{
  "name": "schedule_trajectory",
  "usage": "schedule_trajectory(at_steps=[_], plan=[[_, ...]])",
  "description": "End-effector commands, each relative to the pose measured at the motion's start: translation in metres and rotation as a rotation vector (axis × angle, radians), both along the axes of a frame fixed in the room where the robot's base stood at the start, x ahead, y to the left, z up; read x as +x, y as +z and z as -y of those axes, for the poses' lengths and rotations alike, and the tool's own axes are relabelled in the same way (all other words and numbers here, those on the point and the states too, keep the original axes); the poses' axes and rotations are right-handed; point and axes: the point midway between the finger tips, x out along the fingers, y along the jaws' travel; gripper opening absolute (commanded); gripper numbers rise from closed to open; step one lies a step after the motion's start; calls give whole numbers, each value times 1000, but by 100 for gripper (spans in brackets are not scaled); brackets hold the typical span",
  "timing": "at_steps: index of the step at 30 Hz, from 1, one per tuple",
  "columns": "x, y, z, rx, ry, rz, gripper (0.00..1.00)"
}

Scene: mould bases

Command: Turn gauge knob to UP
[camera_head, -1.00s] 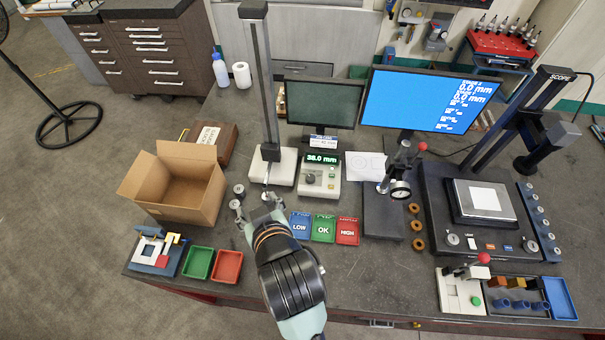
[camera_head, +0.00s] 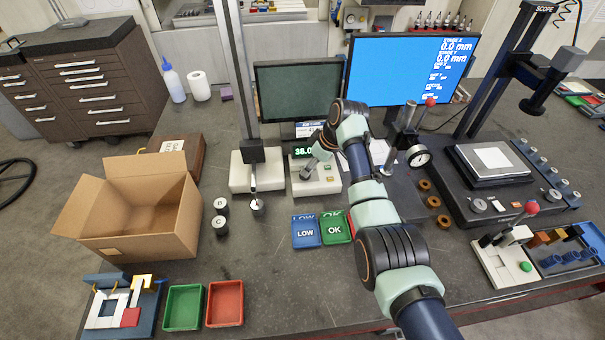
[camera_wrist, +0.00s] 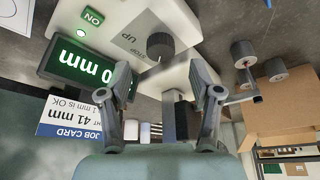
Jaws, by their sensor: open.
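The gauge control box (camera_head: 326,184) stands right of the gauge stand (camera_head: 257,172); its green display (camera_head: 303,151) is partly hidden by my arm. In the wrist view, the dark round gauge knob (camera_wrist: 158,47) sits on the pale panel beside the printed words UP and STOP. Its pointer direction is unclear. My gripper (camera_head: 309,169) is over the box. In the wrist view, my gripper (camera_wrist: 163,78) is open and empty, its fingertips spread either side of the knob's lower side in the picture. I cannot tell whether they touch it. A green ON button (camera_wrist: 93,16) is nearby.
Blue LOW (camera_head: 306,244) and green OK (camera_head: 336,240) trays lie in front. A dial-gauge stand (camera_head: 400,180) is to the right.

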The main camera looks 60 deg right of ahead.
Motion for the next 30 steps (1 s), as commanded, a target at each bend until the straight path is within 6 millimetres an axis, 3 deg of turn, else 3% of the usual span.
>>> schedule_trajectory(at_steps=[1,6,17,28,30], plan=[[4,-13,-1,3,2,-2,64],[15,-38,1,1,1,-1,64],[19,-45,1,-2,0,1,64],[19,-45,1,-1,0,0,4],[19,-45,1,-2,-1,0,4]])
